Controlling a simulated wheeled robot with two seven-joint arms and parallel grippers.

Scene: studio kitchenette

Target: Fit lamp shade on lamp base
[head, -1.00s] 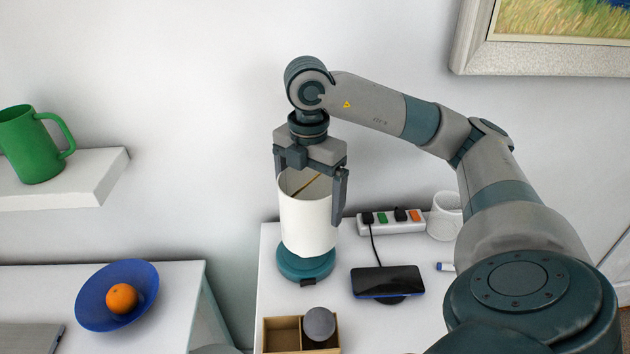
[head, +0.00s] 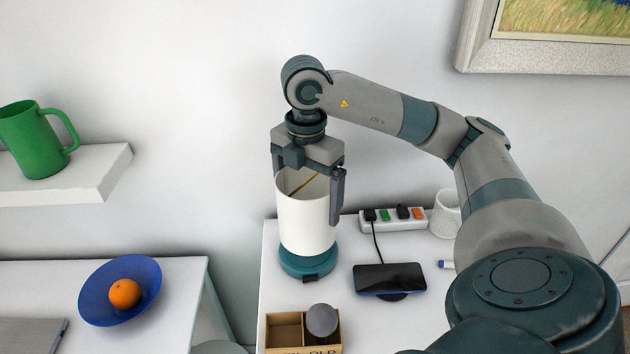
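The lamp shade (head: 305,226) is a white, open-topped cylinder, roughly upright. It stands over the round teal lamp base (head: 308,264) on the white table. The shade hides most of the base, leaving its front rim and a small dark block showing. I cannot tell whether the shade rests on the base or hangs just above it. A thin brown rod shows inside the shade's top opening. My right gripper (head: 307,190) comes down from above with its fingers on either side of the shade's upper part, shut on it. My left gripper is not in view.
Right of the lamp are a power strip (head: 392,219), a phone (head: 390,278) on a charger and a white mug (head: 445,214). A blue bowl (head: 97,293) holds an orange (head: 124,293) at left.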

